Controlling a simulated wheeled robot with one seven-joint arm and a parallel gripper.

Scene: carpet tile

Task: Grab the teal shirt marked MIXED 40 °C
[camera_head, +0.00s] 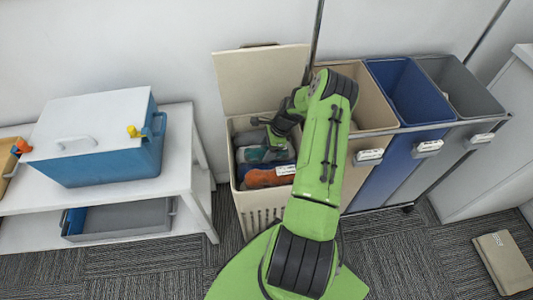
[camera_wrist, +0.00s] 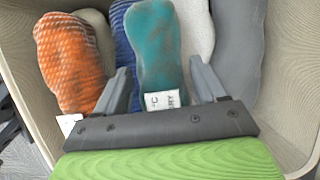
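The teal shirt (camera_wrist: 159,45) lies rolled up among other clothes in the beige hamper, with a white label (camera_wrist: 166,100) near its lower end. Only part of the label's print shows; I cannot read "MIXED 40 °C" in full. My gripper (camera_wrist: 158,80) is open, its two fingers on either side of the teal shirt in the wrist view. I cannot tell how far the fingertips are above it. In the head view my gripper (camera_head: 272,135) is over the open hamper (camera_head: 240,198), and a bit of the teal shirt (camera_head: 257,155) shows below it.
An orange garment (camera_wrist: 70,62) lies left of the teal one, a blue one (camera_wrist: 125,45) between and a grey one (camera_wrist: 237,45) right. The hamper's raised lid (camera_head: 258,80) stands behind. Beige, blue (camera_head: 408,90) and grey bins stand right; a white bench (camera_head: 180,150) stands left.

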